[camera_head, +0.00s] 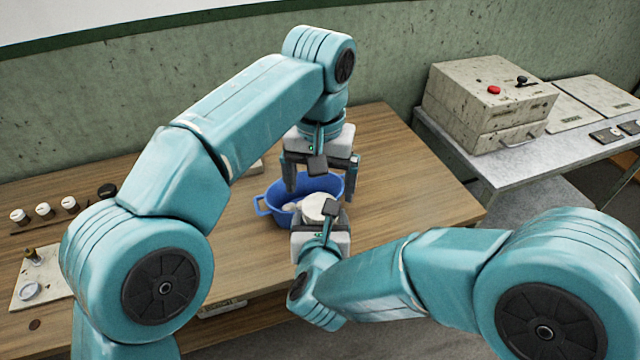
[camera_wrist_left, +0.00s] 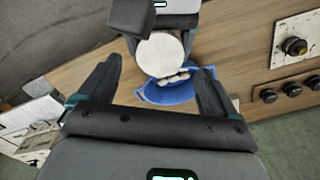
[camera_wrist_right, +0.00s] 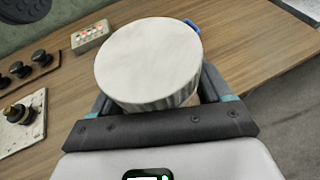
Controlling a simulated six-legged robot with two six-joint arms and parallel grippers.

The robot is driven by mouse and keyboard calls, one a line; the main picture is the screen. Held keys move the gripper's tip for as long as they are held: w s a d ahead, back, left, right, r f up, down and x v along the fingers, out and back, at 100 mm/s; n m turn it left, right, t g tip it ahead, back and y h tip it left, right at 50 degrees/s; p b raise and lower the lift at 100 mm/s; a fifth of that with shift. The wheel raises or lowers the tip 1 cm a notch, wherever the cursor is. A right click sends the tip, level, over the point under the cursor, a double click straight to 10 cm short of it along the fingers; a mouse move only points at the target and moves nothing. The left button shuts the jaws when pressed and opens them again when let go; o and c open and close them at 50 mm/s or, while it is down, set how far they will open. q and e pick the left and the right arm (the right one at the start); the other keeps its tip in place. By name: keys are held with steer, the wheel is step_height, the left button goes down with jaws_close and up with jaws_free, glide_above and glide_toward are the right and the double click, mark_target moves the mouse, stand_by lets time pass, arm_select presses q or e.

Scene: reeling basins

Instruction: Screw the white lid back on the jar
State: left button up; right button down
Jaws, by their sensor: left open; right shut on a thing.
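The white lid (camera_wrist_right: 148,60) is a round disc with a ribbed edge. It sits on top of the jar, flat to the eye; I cannot tell how tight it is. The jar is almost wholly hidden under the lid and between the fingers of my right gripper (camera_head: 321,216), which is shut on it. The lid also shows in the head view (camera_head: 314,207) and the left wrist view (camera_wrist_left: 160,55). My left gripper (camera_head: 320,182) points down with open, empty fingers, above and slightly behind the lid. In the left wrist view the lid lies between its fingertips, apart from them.
A blue basin (camera_head: 262,205) with whitish lumps inside stands on the wooden table (camera_head: 420,190), just behind the held jar. A metal box (camera_head: 480,105) stands on the right bench.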

mark_target(320, 205)
arm_select(q)
steer(key=shift+c, duration=0.3)
step_height(320, 205, up, 2)
steer(key=n, duration=0.3)
steer(key=shift+w+n, duration=0.1)
steer(key=shift+n, duration=0.2)
steer(key=n, duration=0.1)
steer(key=r+n, duration=0.1)
steer(key=shift+r+n, duration=0.25)
steer(key=shift+n, duration=0.15)
steer(key=shift+f, duration=0.1)
steer(key=shift+f, duration=3.9)
steer(key=shift+c, duration=0.3)
